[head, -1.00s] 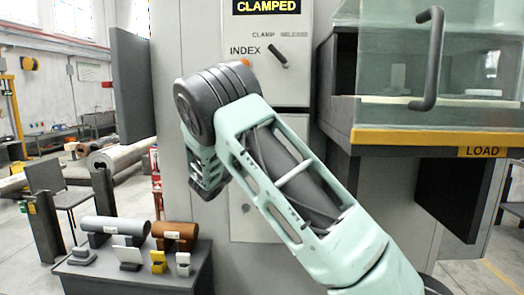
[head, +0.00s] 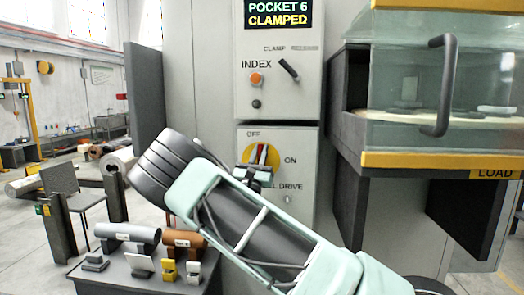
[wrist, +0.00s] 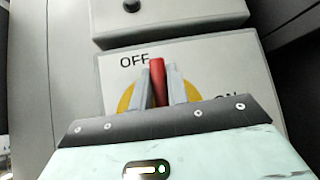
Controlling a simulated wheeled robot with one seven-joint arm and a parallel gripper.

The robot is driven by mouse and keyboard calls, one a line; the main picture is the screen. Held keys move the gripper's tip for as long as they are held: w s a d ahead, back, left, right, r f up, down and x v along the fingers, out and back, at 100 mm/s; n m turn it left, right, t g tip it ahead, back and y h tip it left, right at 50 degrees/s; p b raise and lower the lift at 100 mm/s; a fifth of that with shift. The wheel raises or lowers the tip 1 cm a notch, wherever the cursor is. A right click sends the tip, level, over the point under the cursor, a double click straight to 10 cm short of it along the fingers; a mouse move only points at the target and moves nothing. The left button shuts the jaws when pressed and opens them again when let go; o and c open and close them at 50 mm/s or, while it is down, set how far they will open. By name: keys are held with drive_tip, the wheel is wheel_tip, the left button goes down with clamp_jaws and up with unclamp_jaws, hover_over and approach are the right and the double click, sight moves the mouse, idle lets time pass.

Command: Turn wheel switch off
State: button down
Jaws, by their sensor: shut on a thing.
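The wheel switch is a yellow disc with a red handle (head: 262,153), on a grey panel marked OFF at the top and ON at the right in the head view. In the wrist view the red handle (wrist: 158,82) stands upright, its top just right of the OFF label. My gripper (wrist: 158,85) has one grey finger on each side of the handle and is shut on it. The yellow disc (wrist: 126,98) shows at the left of the fingers; its lower part is hidden by my gripper. In the head view my gripper (head: 257,168) is partly hidden by my arm.
Above is a panel with an orange INDEX button (head: 256,79), a black CLAMP lever (head: 289,69) and a display reading POCKET 6 CLAMPED (head: 278,14). A glass-fronted load box (head: 440,90) juts out at right. A low table (head: 120,279) with cylinders stands at lower left.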

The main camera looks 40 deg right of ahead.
drive_tip(key=shift+f+n+t+y, duration=0.1)
drive_tip(key=shift+n+t+y, duration=0.2)
drive_tip(key=shift+n+t, duration=0.45)
drive_tip(key=c, duration=1.4)
unclamp_jaws()
drive_tip(key=shift+w, duration=0.1)
drive_tip(key=shift+o, duration=0.2)
drive_tip(key=b+v, duration=0.6)
drive_tip(key=v, duration=1.1)
drive_tip(key=shift+a, duration=0.2)
drive_tip(key=shift+f, duration=0.1)
